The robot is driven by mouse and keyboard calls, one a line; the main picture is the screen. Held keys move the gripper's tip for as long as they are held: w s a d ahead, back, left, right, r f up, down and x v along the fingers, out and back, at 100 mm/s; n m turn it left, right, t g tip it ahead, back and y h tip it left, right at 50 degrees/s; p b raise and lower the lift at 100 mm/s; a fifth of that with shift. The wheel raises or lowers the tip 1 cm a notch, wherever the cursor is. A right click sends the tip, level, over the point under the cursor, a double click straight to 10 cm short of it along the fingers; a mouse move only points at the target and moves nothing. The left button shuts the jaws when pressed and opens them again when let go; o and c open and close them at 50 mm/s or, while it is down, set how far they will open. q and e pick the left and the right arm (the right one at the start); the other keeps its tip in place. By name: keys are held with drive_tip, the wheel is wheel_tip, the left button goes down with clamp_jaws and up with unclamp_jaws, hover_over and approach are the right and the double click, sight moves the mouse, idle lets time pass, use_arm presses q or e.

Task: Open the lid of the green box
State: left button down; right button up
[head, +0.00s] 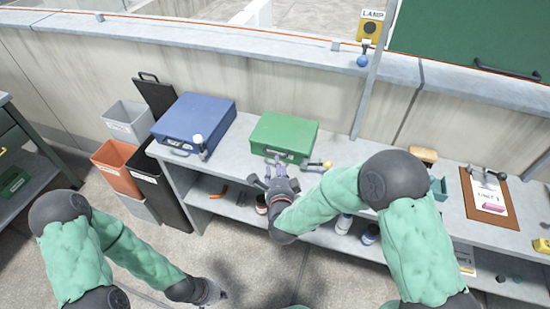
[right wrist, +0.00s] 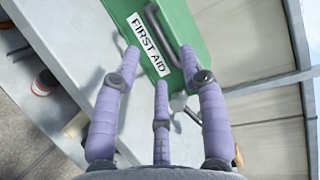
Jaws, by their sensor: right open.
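The green box (head: 284,134) stands on the grey bench with its lid shut. In the right wrist view, the green box (right wrist: 185,28) shows a "FIRST AID" label and a grey handle (right wrist: 163,35) on its front. My right gripper (head: 278,168) is open at the front of the box. In the right wrist view, its purple fingers (right wrist: 158,62) spread around the label and handle area, with nothing held; I cannot tell whether they touch the box. My left gripper (head: 212,293) is low at the bottom of the head view, away from the bench, its fingers unclear.
A blue box (head: 195,122) stands left of the green box. A small yellow-knobbed lever (head: 326,164) is just right of the box front. Bins (head: 128,122) stand at the left. A clipboard (head: 489,197) lies at the right. A wall (head: 260,85) runs behind the bench.

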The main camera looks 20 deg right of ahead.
drive_tip(key=b+x, duration=0.1)
drive_tip(key=x, duration=0.5)
drive_tip(key=shift+w+d+f, duration=0.1)
drive_tip(key=shift+w, duration=0.25)
clamp_jaws()
